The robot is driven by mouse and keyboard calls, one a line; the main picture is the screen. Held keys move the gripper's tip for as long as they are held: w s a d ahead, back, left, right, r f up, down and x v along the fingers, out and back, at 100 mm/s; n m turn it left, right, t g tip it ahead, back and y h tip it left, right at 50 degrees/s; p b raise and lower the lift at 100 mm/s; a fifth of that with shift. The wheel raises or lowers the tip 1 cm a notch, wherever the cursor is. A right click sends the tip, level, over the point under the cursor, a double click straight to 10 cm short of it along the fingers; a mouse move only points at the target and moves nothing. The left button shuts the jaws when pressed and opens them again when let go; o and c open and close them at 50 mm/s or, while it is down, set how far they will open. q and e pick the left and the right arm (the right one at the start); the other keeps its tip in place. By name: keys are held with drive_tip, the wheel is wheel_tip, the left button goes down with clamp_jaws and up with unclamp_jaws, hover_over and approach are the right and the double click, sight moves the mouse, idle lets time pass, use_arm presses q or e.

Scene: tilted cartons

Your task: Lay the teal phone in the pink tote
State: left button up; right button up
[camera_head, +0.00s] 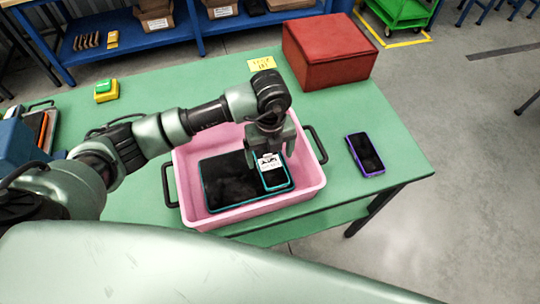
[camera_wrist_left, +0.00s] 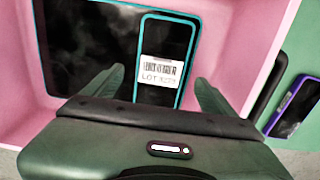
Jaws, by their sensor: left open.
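The teal phone (camera_head: 273,181) lies flat, screen up, inside the pink tote (camera_head: 240,215), with a white label on it. It rests on the right part of a larger black tablet with a teal edge (camera_head: 222,181). My left gripper (camera_head: 269,159) is open and empty, pointing down at the phone's far end. In the left wrist view the phone (camera_wrist_left: 168,40) lies between the two spread fingers (camera_wrist_left: 158,82), with its near end hidden by the gripper body. Whether the fingers touch the tablet, I cannot tell. My right gripper is out of view.
A purple-edged phone (camera_head: 365,154) lies on the green table right of the tote. A red box (camera_head: 328,50) stands behind, beside a yellow note (camera_head: 262,64). A yellow and green button box (camera_head: 106,90) sits back left. The tote has dark side handles (camera_head: 316,145).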

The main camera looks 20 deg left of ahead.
use_arm(q)
wheel_tip(320, 180, up, 11)
drive_tip(key=b, duration=0.2)
